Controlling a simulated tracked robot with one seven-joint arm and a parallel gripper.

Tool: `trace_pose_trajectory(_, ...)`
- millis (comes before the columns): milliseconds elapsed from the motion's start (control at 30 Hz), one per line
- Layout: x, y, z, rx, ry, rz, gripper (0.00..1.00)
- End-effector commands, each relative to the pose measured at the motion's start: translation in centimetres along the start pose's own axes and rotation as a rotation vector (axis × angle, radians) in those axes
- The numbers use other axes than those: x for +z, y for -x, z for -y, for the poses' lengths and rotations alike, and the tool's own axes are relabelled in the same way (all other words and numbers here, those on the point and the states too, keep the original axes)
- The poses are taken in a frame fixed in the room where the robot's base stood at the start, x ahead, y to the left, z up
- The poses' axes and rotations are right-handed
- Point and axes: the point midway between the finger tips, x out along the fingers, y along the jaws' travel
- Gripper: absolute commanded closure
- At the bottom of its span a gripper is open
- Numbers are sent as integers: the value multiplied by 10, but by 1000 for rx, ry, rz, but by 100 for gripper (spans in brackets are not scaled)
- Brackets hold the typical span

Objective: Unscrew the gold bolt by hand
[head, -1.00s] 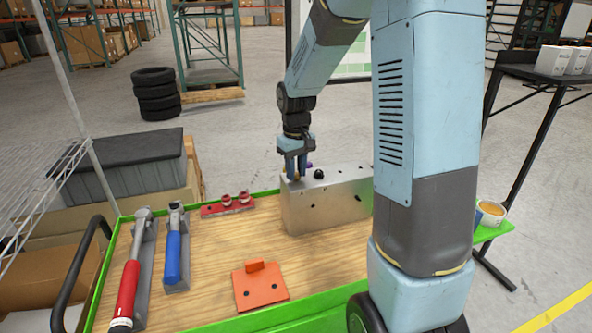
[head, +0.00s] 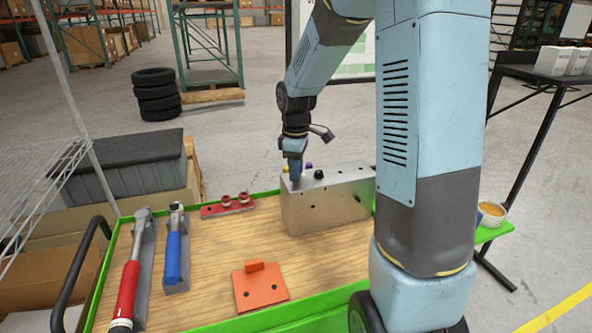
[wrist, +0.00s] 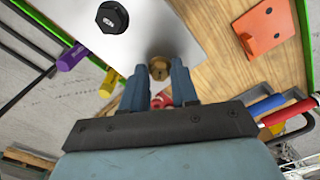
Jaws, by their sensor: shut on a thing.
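The gold bolt (wrist: 158,64) sits on the top of the grey metal block (head: 325,208), near its left end in the head view. My gripper (wrist: 159,80) points down at the block, with its two blue fingers on either side of the bolt's head and closed on it. In the head view my gripper (head: 295,174) hides the bolt. I cannot tell how far the bolt stands out of its hole. A black hex bolt (wrist: 112,17) stands on the same top face, to the right of my gripper in the head view (head: 318,174).
A purple-ended part (wrist: 72,57) and a yellow-ended part (wrist: 108,83) stick out beyond the block's edge. On the wooden bench top lie an orange plate (head: 262,288), a red-handled tool (head: 127,290), a blue-handled tool (head: 173,258) and a red rack (head: 228,207). Bare wood surrounds the plate.

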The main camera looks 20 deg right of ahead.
Motion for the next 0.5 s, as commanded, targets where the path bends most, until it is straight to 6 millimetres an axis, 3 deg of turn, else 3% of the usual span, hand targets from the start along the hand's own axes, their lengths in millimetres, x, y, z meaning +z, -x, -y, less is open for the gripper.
trace_pose_trajectory(500,0,2,0,2,496,-1,100)
